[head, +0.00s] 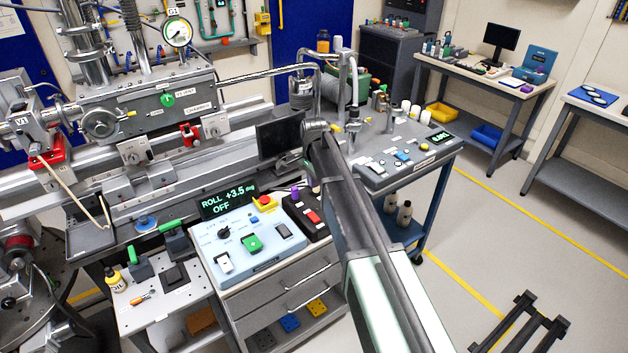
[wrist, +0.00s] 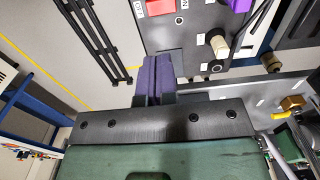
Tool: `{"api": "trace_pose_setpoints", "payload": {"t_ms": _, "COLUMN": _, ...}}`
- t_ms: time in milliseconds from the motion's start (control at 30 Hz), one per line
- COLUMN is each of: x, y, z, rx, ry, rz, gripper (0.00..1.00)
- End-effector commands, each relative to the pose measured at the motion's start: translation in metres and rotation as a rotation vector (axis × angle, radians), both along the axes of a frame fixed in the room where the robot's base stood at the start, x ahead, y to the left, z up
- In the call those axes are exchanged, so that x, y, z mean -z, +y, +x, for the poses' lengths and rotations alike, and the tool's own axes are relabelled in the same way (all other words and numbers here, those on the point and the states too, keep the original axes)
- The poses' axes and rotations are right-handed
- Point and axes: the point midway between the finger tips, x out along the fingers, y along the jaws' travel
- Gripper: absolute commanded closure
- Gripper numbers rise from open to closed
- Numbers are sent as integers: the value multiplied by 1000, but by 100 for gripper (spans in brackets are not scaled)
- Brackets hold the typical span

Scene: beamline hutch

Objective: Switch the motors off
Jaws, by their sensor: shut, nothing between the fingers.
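The light blue control box (head: 268,262) stands on a drawer cabinet in the head view. Its display (head: 229,201) reads "ROLL +3.5" and "OFF". The box carries a black knob (head: 223,233), a white switch (head: 224,262), a green switch (head: 251,243) and a dark switch (head: 283,230). A red mushroom button (head: 265,200) on yellow sits behind them. My gripper (wrist: 158,60) shows in the wrist view with its purple fingers together and empty. A dark panel with a red part (wrist: 160,7) lies beyond the fingertips. The fingertips are not clear in the head view.
A dark box with a red switch (head: 312,216) and a purple knob (head: 295,193) stands right of the control box. A bench with a grey console (head: 405,160) stands behind my arm. The beamline chamber (head: 150,105) is at left. Floor at right is mostly clear.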

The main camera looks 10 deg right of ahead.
Motion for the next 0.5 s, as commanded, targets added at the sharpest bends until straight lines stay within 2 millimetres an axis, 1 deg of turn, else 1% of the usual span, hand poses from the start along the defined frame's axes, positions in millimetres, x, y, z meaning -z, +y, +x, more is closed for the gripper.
{"api": "trace_pose_setpoints", "payload": {"t_ms": 33, "x": -9, "y": 0, "z": 0, "rx": 0, "ry": 0, "rz": 0, "gripper": 100}}
{"api": "trace_pose_setpoints", "payload": {"t_ms": 367, "x": -6, "y": 0, "z": 1, "rx": 0, "ry": -1, "rz": 0, "gripper": 100}}
{"api": "trace_pose_setpoints", "payload": {"t_ms": 500, "x": -5, "y": 6, "z": 14, "rx": 0, "ry": -13, "rz": 5, "gripper": 100}}
